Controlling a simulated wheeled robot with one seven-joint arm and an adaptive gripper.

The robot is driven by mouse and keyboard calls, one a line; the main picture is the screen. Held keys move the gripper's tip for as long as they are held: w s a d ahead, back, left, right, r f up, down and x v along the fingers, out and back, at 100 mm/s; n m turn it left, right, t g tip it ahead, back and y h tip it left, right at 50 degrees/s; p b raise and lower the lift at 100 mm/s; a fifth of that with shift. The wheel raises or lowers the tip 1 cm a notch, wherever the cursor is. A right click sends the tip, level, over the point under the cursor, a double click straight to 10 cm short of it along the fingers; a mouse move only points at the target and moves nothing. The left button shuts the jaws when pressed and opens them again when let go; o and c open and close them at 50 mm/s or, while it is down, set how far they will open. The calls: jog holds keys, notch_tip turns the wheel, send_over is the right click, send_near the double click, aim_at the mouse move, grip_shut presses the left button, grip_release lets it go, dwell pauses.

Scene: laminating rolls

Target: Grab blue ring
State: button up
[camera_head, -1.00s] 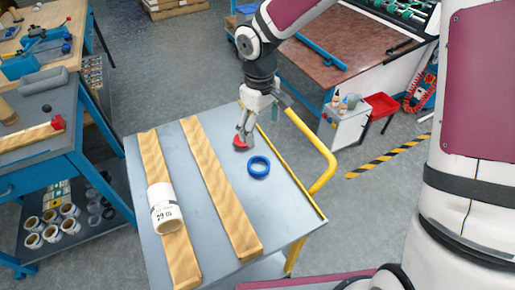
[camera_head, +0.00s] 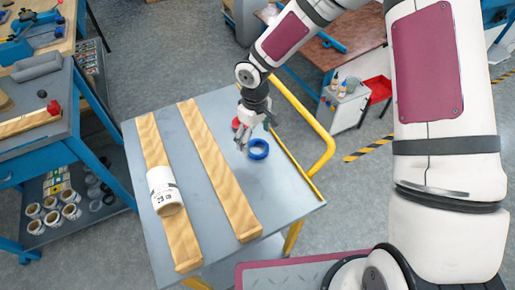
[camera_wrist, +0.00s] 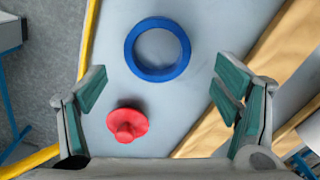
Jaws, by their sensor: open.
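The blue ring (camera_head: 258,149) lies flat on the grey cart top, right of the wooden rails. In the wrist view the blue ring (camera_wrist: 132,50) is beyond my fingertips, near the top, between their lines. My gripper (camera_head: 255,137) is open and empty, above the cart just behind the ring. The gripper's spread fingers also show in the wrist view (camera_wrist: 158,90). A red knobbed piece (camera_wrist: 127,123) lies on the cart between the fingers, nearer the palm than the ring; in the head view the red piece (camera_head: 237,124) is partly hidden by the gripper.
Two wooden rails (camera_head: 218,165) run along the cart (camera_head: 240,260), the left one bearing a white labelled roll (camera_head: 164,190). A yellow handle (camera_head: 328,150) edges the cart's right side. A blue workbench (camera_head: 60,135) stands at left.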

aim_at(256, 150)
jog(key=shift+d+f, duration=0.2)
jog(key=shift+f, duration=1.6)
jog(key=c, duration=1.3)
jog(key=shift+o, duration=0.2)
jog(key=shift+r, duration=0.15)
